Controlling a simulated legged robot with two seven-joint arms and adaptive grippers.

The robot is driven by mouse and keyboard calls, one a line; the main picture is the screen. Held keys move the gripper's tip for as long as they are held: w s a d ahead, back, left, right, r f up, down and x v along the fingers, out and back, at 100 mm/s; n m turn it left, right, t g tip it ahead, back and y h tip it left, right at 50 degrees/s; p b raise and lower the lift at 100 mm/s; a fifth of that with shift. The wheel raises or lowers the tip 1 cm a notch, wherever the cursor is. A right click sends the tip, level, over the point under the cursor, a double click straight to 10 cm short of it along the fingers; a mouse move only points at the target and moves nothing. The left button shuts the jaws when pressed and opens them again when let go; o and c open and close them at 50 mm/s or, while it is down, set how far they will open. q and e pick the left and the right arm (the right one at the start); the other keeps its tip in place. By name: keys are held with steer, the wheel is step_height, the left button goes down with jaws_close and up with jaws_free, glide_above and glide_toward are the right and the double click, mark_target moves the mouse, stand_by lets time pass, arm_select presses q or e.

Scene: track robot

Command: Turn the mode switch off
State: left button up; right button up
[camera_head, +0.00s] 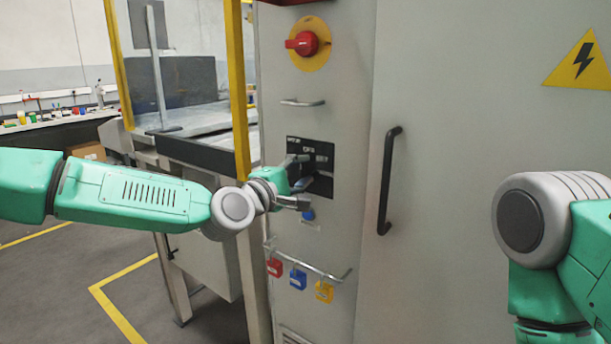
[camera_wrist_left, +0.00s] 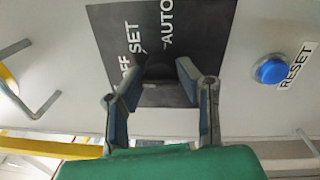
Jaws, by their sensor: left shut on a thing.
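The mode switch sits on a black panel (camera_head: 322,158) with white lettering on the grey cabinet. In the left wrist view the panel (camera_wrist_left: 182,22) reads OFF, SET and AUTO. The dark switch knob (camera_wrist_left: 158,68) shows between my left fingers. My left gripper (camera_head: 296,188) is at the panel, and in the left wrist view my left gripper (camera_wrist_left: 160,85) is shut on the knob. The fingers hide part of the knob, and I cannot tell its exact setting. My right arm shows at the right of the head view, but its gripper is out of view.
A blue reset button (camera_wrist_left: 271,69) is beside the panel. A red rotary switch (camera_head: 303,43) on a yellow plate is above. Red, blue and yellow padlocks (camera_head: 298,279) hang from a rail below. A black door handle (camera_head: 388,180) is to the right. A yellow post (camera_head: 238,95) stands left.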

arm_select(q)
steer(key=shift+a+f, duration=0.1)
steer(key=shift+f, duration=0.5)
steer(key=o, duration=1.1)
steer(key=shift+s, duration=0.1)
steer(key=shift+a+r, duration=0.3)
steer(key=shift+a, duration=0.1)
steer(key=v, duration=1.1)
steer(key=shift+s+a+f, duration=0.15)
steer(key=shift+s+f, duration=0.1)
steer(key=shift+s, duration=0.05)
